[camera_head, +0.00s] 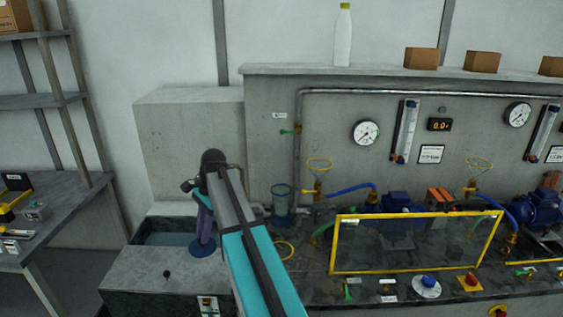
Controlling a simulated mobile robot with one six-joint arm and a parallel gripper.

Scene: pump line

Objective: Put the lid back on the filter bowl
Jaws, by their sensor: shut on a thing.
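The filter bowl (282,203) is a clear blue-tinted cylinder standing against the pump bench wall, just right of my arm. Its top looks open. A flat blue round lid (202,251) shows at the lower end of my gripper (204,238), left of the bowl and nearer to me. My gripper points down and is shut on the lid. The fingertips are small and partly hidden, so the exact hold is unclear. I cannot tell how high the lid is above the bench.
A water basin (165,239) lies left of the lid. A yellow-framed clear guard (410,270) stands right, before blue pumps (397,203). A yellow ring (285,250), valve and hoses are near the bowl. A ledge above carries a bottle (343,38) and boxes.

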